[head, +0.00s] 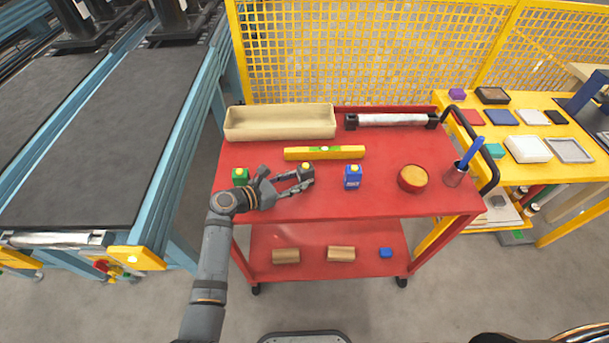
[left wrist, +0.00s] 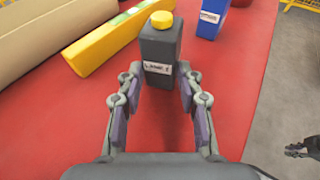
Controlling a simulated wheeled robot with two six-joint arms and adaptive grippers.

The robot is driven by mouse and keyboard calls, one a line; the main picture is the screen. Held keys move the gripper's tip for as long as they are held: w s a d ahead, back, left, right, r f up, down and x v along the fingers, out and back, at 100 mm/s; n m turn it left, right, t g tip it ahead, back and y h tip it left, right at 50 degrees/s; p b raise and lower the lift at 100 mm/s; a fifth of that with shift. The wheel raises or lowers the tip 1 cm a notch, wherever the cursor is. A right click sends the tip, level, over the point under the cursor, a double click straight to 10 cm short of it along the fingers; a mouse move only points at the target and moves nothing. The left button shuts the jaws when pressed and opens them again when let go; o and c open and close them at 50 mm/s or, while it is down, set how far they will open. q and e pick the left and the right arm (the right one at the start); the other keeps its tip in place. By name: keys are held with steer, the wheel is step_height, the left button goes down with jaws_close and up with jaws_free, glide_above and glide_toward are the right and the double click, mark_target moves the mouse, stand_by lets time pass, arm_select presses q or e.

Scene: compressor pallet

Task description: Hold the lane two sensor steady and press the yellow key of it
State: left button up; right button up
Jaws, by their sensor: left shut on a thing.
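A dark grey box-shaped sensor (head: 306,174) with a yellow key on top stands upright on the red cart's top. It also shows in the left wrist view (left wrist: 160,48), with a small label too blurred to read. My left gripper (head: 301,182) is shut on its sides, low down, and the yellow key is uncovered. Which lane each belongs to cannot be read. What looks like my right gripper (left wrist: 300,150) shows small at the left wrist view's right edge.
Behind the sensors lie a yellow level (head: 299,154), a beige tray (head: 279,122) and a silver roller (head: 391,120). A round red container (head: 413,178) and a pen cup (head: 456,174) stand to the right. The cart's front strip is mostly clear.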

jaws_close()
stand_by(1.0)
